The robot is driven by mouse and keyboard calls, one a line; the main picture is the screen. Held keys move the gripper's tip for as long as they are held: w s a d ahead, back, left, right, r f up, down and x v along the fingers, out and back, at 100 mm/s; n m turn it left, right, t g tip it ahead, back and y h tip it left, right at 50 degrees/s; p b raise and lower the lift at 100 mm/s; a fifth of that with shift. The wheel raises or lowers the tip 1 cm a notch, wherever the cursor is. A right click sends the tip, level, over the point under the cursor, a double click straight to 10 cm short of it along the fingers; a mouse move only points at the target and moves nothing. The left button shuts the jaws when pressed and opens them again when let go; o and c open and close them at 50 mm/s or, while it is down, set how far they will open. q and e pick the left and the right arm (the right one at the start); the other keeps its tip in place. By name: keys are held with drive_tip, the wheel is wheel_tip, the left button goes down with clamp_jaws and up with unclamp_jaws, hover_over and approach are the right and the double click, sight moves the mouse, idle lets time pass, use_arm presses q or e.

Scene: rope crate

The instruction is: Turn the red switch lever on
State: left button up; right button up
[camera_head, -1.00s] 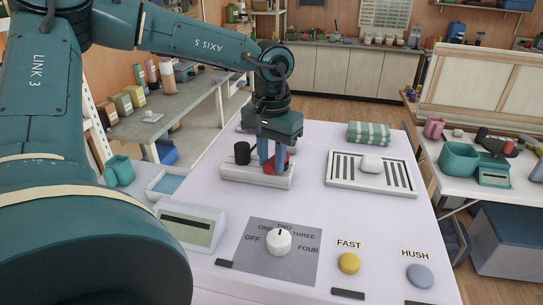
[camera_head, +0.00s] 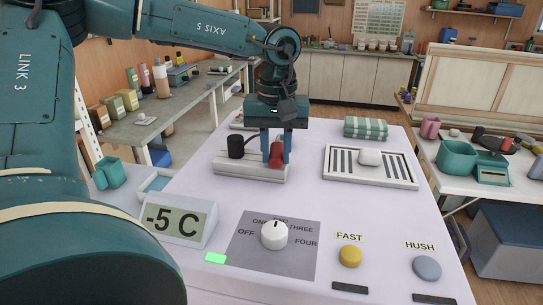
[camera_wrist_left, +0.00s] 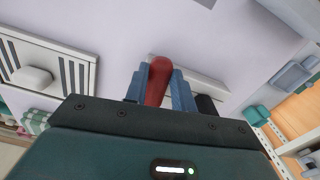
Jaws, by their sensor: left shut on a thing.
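The red switch lever (camera_head: 276,154) stands on a pale base (camera_head: 240,172) at the middle of the white table. My left gripper (camera_head: 276,149) comes down over it, with one blue finger on each side, shut on the lever. In the left wrist view the red lever (camera_wrist_left: 158,82) shows between the two blue fingers. A black upright piece (camera_head: 236,147) stands on the same base, left of the gripper. The display (camera_head: 178,222) reads "-5 C", and a green light (camera_head: 215,258) is lit in front of it. My right gripper is out of view.
A white dial (camera_head: 274,235) on a grey plate, a yellow button (camera_head: 350,256) and a blue-grey button (camera_head: 427,267) are at the front. A slotted tray (camera_head: 370,180) with a white block lies to the right. A folded green cloth (camera_head: 365,127) is behind it.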

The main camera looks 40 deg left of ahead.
sight(281, 154)
use_arm(q)
drive_tip(key=shift+w+d+n+b, duration=0.15)
drive_tip(key=shift+n+b, duration=0.1)
drive_tip(key=shift+n, duration=0.3)
drive_tip(key=shift+w+d+n+b, duration=0.1)
drive_tip(key=shift+w+n+b, duration=0.1)
drive_tip(key=shift+n, duration=0.35)
drive_tip(key=o, duration=1)
wheel_tip(281, 154, up, 13)
drive_tip(key=shift+r, duration=0.15)
drive_tip(key=shift+s+d, duration=0.1)
